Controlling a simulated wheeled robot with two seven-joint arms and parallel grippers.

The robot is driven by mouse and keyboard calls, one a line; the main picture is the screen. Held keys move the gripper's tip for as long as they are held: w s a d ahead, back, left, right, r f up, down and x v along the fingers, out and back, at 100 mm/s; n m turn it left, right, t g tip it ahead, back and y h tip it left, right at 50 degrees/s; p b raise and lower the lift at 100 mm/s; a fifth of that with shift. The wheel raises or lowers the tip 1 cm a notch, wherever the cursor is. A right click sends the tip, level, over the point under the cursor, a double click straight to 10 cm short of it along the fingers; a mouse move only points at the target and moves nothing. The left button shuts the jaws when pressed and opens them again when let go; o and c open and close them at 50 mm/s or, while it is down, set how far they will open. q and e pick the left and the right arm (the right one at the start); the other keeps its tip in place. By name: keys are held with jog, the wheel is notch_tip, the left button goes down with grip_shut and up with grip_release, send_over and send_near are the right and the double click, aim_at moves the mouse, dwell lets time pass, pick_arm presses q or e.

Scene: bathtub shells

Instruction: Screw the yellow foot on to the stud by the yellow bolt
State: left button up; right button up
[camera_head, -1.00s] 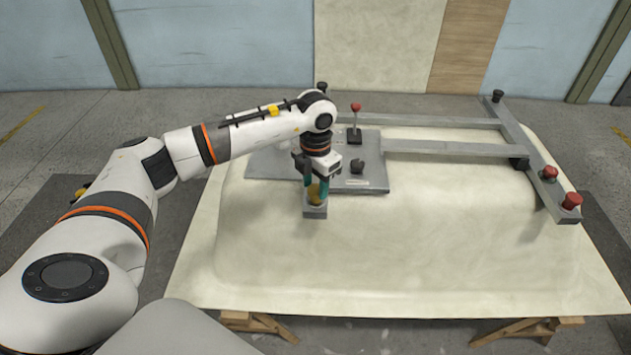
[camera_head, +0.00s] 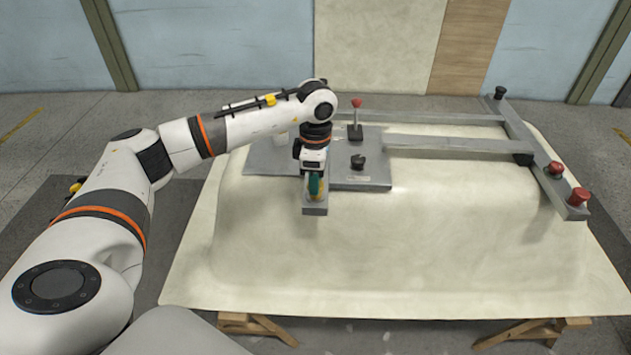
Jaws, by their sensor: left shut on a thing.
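The yellow foot (camera_head: 313,195) is at the near left end of the grey frame (camera_head: 440,144), above a short grey bar end (camera_head: 315,211). My left gripper (camera_head: 315,187) points down with its teal fingers shut on the yellow foot, which they partly hide. The stud and the yellow bolt cannot be made out beneath the fingers. I cannot tell how far the foot sits on the stud. My right gripper is not in view.
The frame lies on an upturned cream tub shell (camera_head: 400,250) on wooden trestles (camera_head: 535,328). Two red feet (camera_head: 578,195) (camera_head: 556,168) stand at the right bar, a black foot (camera_head: 500,92) at its far end. A red-knobbed lever (camera_head: 356,115) and black knob (camera_head: 357,161) stand beside my gripper.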

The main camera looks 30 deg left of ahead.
pick_arm(q)
jog(key=m, duration=0.3)
jog(key=o, duration=1.1)
jog(key=shift+c, duration=0.7)
jog(key=n, duration=0.6)
jog(key=shift+r+p, duration=0.1)
jog(key=shift+p, duration=0.3)
jog(key=n+p, duration=0.1)
jog(key=n, duration=0.4)
jog(key=shift+n, duration=1.1)
